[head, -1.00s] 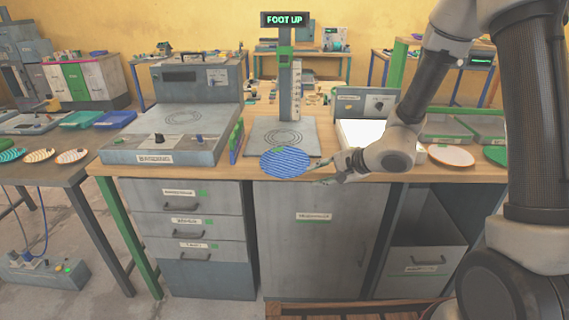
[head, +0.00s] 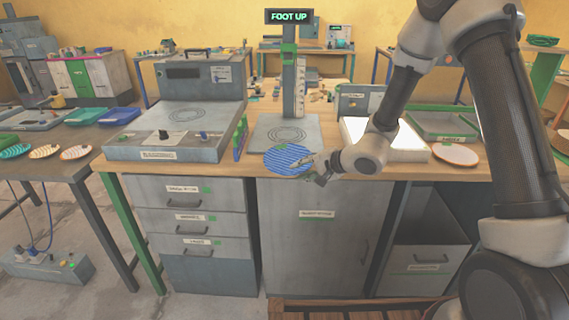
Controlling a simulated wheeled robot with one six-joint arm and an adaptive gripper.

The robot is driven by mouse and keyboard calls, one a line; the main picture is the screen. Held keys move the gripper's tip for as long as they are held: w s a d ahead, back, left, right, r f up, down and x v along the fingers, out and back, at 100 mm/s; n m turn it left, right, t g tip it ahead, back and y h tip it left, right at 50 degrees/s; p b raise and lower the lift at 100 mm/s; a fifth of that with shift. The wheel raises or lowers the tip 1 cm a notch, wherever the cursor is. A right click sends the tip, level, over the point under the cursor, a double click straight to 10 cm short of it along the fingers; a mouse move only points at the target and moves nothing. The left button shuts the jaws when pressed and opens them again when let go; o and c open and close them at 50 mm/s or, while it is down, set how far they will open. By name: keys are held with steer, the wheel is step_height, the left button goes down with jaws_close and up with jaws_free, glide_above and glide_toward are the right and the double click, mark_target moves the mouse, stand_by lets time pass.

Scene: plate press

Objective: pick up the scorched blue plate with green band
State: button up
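A round blue plate with wavy pale stripes (head: 282,159) lies at the front edge of the workbench, in front of the press. I cannot make out a green band or scorching on it at this size. My gripper (head: 309,168) comes in from the right at the plate's right rim. One finger shows over the plate's top, the other lower beside the rim. The fingers look apart; whether they touch the plate I cannot tell.
The press (head: 287,130) with its "FOOT UP" sign (head: 289,16) stands behind the plate. A grey machine (head: 170,140) is to the left, a lit white panel (head: 405,150) to the right. A white plate with an orange rim (head: 455,155) lies farther right. Several striped plates lie on the left table.

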jaws_close()
